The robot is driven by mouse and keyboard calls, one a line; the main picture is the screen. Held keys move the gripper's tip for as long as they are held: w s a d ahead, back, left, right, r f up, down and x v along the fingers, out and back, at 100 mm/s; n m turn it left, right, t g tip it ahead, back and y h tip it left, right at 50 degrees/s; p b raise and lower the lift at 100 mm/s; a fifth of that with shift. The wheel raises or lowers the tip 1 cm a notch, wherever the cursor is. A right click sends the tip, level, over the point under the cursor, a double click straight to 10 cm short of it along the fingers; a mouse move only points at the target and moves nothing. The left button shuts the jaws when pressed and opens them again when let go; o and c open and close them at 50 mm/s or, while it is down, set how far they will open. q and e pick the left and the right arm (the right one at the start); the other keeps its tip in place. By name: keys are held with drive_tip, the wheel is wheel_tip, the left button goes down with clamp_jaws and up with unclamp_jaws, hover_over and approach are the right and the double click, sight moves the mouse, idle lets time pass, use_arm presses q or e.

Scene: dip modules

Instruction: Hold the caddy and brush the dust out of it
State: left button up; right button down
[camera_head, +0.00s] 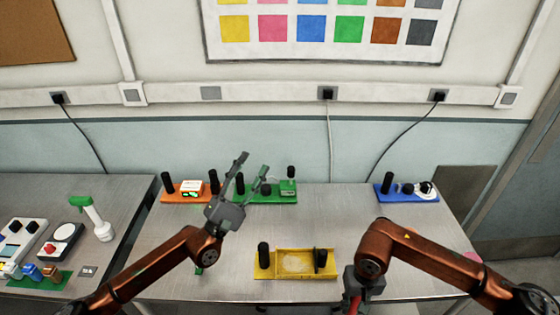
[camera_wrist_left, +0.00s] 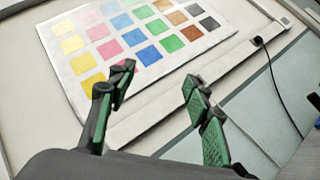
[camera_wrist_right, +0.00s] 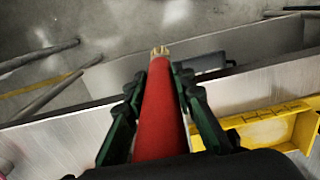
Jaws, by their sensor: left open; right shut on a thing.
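The yellow caddy (camera_head: 257,274) sits near the front edge of the table, with black uprights on it and a pale dusty patch on its floor. My left gripper (camera_head: 252,168) is open and empty, raised behind and left of the caddy; its spread fingers also show in the left wrist view (camera_wrist_left: 158,90). My right gripper (camera_head: 350,297) is just right of the caddy, apart from it. In the right wrist view it (camera_wrist_right: 160,88) is shut on a red-handled brush (camera_wrist_right: 160,115) with a tan tip. The caddy's yellow edge (camera_wrist_right: 262,118) shows at the right there.
An orange module (camera_head: 184,199), a green module (camera_head: 275,199) and a blue module (camera_head: 410,197) stand along the back of the table (camera_head: 350,215). A side table at left holds a green-topped bottle (camera_head: 98,220) and devices. The middle right of the table is clear.

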use_arm(q)
drive_tip(key=s+d+f+n, duration=0.2)
drive_tip(key=s+d, duration=0.3)
drive_tip(key=d, duration=0.2)
drive_tip(key=n+g+y, duration=0.2)
drive_tip(key=n+y, duration=1.8)
drive_tip(key=n, duration=0.1)
approach(265, 259)
drive_tip(key=shift+a+r, duration=0.1)
drive_tip(key=shift+r, duration=0.15)
drive_tip(key=shift+f+x, duration=0.15)
drive_tip(key=shift+x, duration=2.85)
drive_tip(key=shift+f+x, duration=0.15)
drive_tip(key=shift+x, duration=2.85)
drive_tip(key=shift+c, duration=0.2)
clamp_jaws()
